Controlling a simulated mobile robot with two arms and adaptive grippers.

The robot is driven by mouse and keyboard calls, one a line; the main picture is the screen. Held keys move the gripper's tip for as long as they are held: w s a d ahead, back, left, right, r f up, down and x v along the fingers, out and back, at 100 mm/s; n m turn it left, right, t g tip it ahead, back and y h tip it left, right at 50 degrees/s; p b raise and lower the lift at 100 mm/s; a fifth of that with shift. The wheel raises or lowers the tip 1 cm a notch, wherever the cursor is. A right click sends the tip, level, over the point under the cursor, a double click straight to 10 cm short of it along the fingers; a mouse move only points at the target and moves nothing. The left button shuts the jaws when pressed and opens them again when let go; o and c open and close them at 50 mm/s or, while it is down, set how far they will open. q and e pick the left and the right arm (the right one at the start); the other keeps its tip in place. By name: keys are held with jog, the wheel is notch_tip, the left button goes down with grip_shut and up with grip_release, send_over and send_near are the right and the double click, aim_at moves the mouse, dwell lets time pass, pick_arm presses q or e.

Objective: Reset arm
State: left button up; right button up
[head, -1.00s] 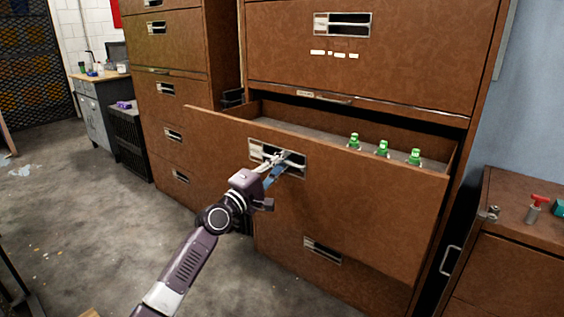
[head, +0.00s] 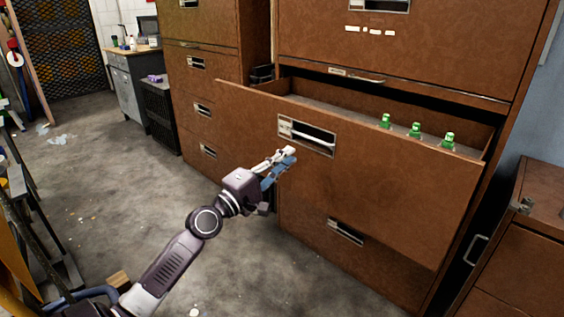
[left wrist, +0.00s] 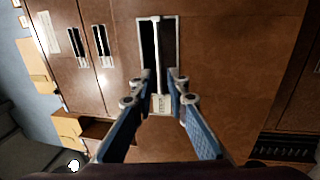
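My left gripper (head: 278,164) is in front of the open drawer (head: 375,175), below and left of its handle (head: 308,133). It is clear of the handle and holds nothing. In the left wrist view the two blue-and-grey fingers (left wrist: 161,78) stand apart, with a gap between their tips. The handle (left wrist: 157,50) shows beyond the gap. My right gripper is in neither view.
The drawer is pulled out of a brown cabinet (head: 420,45) and holds several small green-topped bottles, one (head: 415,130) in the middle. A lower brown cabinet (head: 530,255) stands at right. Floor (head: 120,200) is open at left.

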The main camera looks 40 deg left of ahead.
pick_arm(q)
jog(key=shift+s+f, duration=0.1)
jog(key=shift+s, duration=0.55)
